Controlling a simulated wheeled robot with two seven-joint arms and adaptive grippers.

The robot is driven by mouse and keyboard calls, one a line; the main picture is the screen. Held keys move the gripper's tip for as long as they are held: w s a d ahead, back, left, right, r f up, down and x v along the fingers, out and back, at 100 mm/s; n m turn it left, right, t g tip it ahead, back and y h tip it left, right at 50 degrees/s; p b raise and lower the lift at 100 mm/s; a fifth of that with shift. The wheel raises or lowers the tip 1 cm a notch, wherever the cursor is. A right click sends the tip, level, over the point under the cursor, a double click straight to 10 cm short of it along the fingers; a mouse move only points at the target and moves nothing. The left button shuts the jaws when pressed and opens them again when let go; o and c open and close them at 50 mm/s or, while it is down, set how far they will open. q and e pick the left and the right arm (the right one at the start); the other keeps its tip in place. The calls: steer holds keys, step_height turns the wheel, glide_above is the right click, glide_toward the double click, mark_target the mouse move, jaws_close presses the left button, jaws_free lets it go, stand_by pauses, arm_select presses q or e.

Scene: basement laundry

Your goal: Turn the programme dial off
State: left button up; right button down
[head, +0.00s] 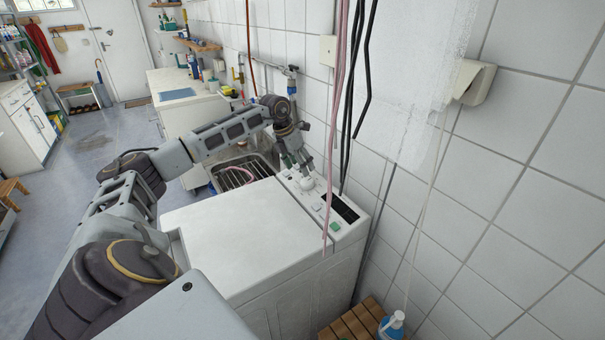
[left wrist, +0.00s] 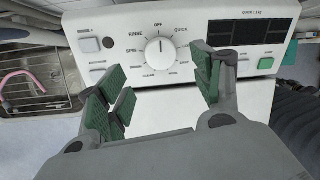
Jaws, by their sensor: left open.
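The programme dial (head: 307,183) is a round white knob on the control panel of a white top-loading washing machine (head: 225,225). In the left wrist view the dial (left wrist: 160,51) sits between labels such as RINSE, SPIN, DRAIN and QUICK. A dark line on its face points up, towards the OFF label at the top. My left gripper (head: 298,168) is just above and behind the dial in the head view. In the left wrist view its green-padded fingers (left wrist: 162,88) are apart, either side of the dial in the picture, with nothing between them. My right gripper is not in view.
The panel also has a dark display (left wrist: 236,32), a green button (left wrist: 265,63) and a grey button (left wrist: 90,45). Pink and black hoses (head: 338,110) hang in front of the tiled wall. A sink with a rack (head: 235,178) is beyond the machine. The lid is clear.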

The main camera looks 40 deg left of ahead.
arm_select(q)
steer(key=shift+v, duration=2.3)
steer(key=shift+d+f, duration=0.1)
steer(key=shift+f, duration=0.05)
